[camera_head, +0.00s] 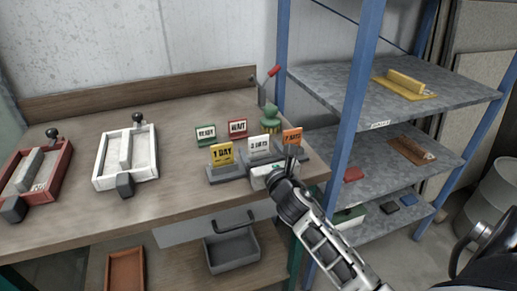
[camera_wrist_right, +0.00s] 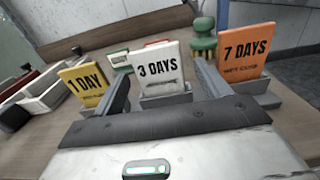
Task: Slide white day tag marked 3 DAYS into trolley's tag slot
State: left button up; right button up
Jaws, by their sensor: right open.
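The white day tag marked 3 DAYS (camera_wrist_right: 158,68) stands upright in a grey holder on the wooden bench; in the head view it (camera_head: 258,146) is between the yellow 1 DAY tag (camera_head: 222,154) and the orange 7 DAYS tag (camera_head: 292,136). My right gripper (camera_head: 276,166) is at this row. In the right wrist view the right gripper (camera_wrist_right: 168,88) is open, with one finger on each side of the white tag; contact cannot be told. My left gripper is out of view. I cannot make out the trolley's tag slot.
Green READY (camera_head: 206,135) and red WAIT (camera_head: 237,128) tags and a green knobbed object (camera_head: 270,120) stand behind. Red (camera_head: 48,172) and white (camera_head: 108,178) trays are at left. A blue-post shelf (camera_head: 350,100) is close on the right. The front middle of the bench is clear.

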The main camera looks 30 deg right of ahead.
jog(key=shift+w, duration=0.2)
jog(key=c, duration=1)
jog(key=shift+c, duration=0.2)
